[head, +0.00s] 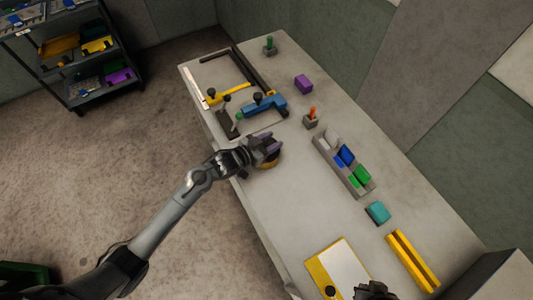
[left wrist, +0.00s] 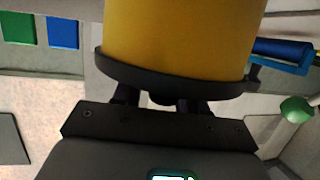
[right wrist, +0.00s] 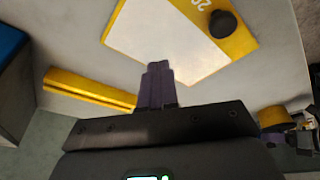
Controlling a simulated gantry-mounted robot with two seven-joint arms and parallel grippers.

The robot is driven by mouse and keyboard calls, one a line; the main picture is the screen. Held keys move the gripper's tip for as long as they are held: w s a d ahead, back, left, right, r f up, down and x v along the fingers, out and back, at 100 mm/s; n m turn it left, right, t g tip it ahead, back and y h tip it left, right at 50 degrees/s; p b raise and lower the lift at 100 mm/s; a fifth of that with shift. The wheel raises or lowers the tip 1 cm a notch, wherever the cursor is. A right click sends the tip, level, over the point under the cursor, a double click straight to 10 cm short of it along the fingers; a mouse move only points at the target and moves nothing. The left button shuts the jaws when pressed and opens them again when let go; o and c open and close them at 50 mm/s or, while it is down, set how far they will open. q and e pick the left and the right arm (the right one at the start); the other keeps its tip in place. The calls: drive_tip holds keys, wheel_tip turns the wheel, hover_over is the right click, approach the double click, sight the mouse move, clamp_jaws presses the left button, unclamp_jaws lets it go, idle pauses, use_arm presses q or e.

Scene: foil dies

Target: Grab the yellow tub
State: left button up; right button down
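The yellow tub (head: 268,164) stands on the table near its left edge, partly hidden by my left gripper (head: 270,147). In the left wrist view the tub (left wrist: 180,40) fills the top middle, a yellow round body with a dark rim. My left gripper's fingers are spread apart, and their tips are hidden behind the tub there. I cannot tell whether they touch it. The tub also shows at the right of the right wrist view (right wrist: 273,116). My right gripper (right wrist: 158,70) is shut and empty above the table's near end, by a white and yellow board (right wrist: 165,35).
A grey tray (head: 345,165) with blue and green blocks lies right of the tub. A blue-handled tool (head: 265,104) and a yellow one (head: 228,95) lie beyond it. A teal block (head: 377,212) and yellow bar (head: 412,261) are nearer. The table's left edge is close.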

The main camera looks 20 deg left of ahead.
use_arm(q)
drive_tip(key=shift+s+f, duration=0.15)
drive_tip(key=shift+f, duration=0.25)
clamp_jaws()
drive_tip(key=shift+a, duration=0.1)
drive_tip(key=shift+r, duration=0.1)
